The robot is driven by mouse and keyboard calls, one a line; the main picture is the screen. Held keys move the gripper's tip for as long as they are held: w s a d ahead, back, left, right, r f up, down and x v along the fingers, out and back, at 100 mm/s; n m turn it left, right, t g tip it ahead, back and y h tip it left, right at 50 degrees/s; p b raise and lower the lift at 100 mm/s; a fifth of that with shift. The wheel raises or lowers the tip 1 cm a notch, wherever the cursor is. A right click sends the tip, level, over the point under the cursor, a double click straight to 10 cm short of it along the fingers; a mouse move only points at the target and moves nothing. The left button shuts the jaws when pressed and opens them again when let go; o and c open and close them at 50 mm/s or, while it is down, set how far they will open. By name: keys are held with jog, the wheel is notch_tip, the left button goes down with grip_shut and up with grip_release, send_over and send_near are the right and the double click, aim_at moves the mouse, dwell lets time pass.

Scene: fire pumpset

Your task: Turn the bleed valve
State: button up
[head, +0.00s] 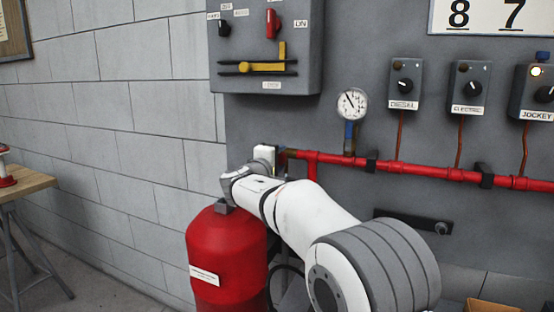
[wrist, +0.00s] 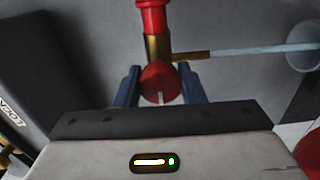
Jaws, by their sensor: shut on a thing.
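The bleed valve shows in the wrist view as a red round knob (wrist: 158,80) with a pale mark on its face, on a brass body (wrist: 158,47) at the end of a red pipe (wrist: 153,18). My gripper (wrist: 160,88) has its two blue fingers on either side of the knob and is shut on it. In the head view my white arm reaches to the left end of the red wall pipe (head: 420,171). The knob and my fingertips cannot be made out there.
A red tank (head: 228,250) stands just below my wrist. A pressure gauge (head: 352,104) rises above the pipe. A grey control panel (head: 264,45) hangs above. Switch boxes (head: 404,85) line the wall at right. In the wrist view a pale rod (wrist: 250,50) extends right from the brass body.

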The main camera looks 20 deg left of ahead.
jog(key=o, duration=1)
jog(key=shift+s, duration=0.1)
jog(key=s, duration=0.7)
jog(key=shift+s+a+b, duration=0.25)
jog(key=shift+a+b, duration=0.05)
jog(key=shift+b, duration=0.05)
